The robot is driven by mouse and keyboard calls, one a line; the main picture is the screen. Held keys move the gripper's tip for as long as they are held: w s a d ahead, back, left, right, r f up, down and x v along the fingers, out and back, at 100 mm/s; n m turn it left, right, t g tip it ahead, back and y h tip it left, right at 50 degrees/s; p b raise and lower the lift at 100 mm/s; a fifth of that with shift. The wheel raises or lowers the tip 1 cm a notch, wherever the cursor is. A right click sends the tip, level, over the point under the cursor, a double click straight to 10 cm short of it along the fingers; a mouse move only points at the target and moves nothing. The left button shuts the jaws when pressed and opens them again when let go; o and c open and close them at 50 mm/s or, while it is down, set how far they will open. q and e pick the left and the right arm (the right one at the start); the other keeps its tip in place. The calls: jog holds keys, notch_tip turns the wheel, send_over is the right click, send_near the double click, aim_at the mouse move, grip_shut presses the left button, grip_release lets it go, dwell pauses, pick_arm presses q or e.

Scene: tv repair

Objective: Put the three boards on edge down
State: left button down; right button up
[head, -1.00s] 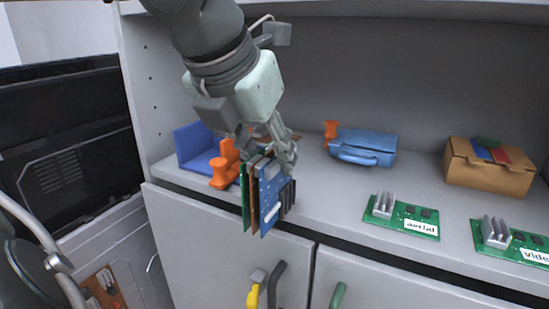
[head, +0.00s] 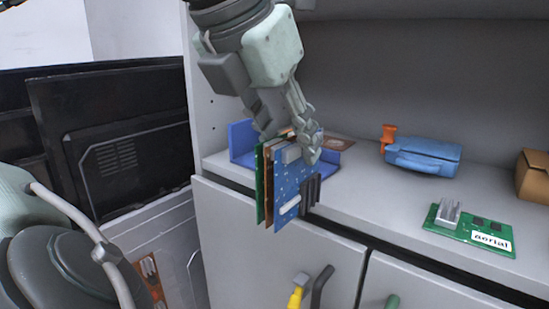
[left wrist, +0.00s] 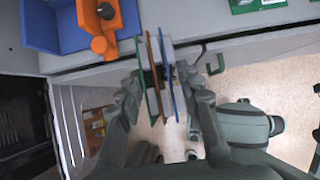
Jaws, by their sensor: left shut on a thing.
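My left gripper (head: 290,128) is shut on three boards held face to face, hanging upright on edge in front of the shelf's front edge. They are a green board (head: 259,185), a brown board (head: 269,180) and a blue board (head: 293,190) with a dark finned part. In the left wrist view, the green board (left wrist: 142,75), brown board (left wrist: 153,70) and blue board (left wrist: 169,75) stand edge-on between the fingers. A blue holder (head: 240,138) on the shelf is partly hidden behind my gripper; it also shows in the left wrist view (left wrist: 50,28). My right gripper is not in view.
An orange clamp-like piece (left wrist: 104,42) stands beside the blue holder. A blue case (head: 423,155), an orange piece (head: 388,135), a green "aerial" board (head: 455,226) and a cardboard box (head: 535,175) are farther right on the shelf (head: 375,190). Cabinet doors (head: 250,245) are below.

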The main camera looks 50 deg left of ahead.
pick_arm(q)
jog(key=s+a+b, duration=0.1)
jog(key=s+a, duration=0.2)
jog(key=a, duration=0.7)
jog(key=s+a, duration=0.3)
jog(key=a, duration=0.7)
jog(key=w+a+p, duration=0.1)
jog(key=w, duration=0.7)
jog(key=w+a+f+p, duration=0.1)
jog(key=w+a+p, duration=0.1)
jog(key=w, duration=0.7)
jog(key=shift+w+a+f+p, duration=0.15)
jog(key=shift+a+f+p, duration=0.05)
jog(key=shift+a+p, duration=0.1)
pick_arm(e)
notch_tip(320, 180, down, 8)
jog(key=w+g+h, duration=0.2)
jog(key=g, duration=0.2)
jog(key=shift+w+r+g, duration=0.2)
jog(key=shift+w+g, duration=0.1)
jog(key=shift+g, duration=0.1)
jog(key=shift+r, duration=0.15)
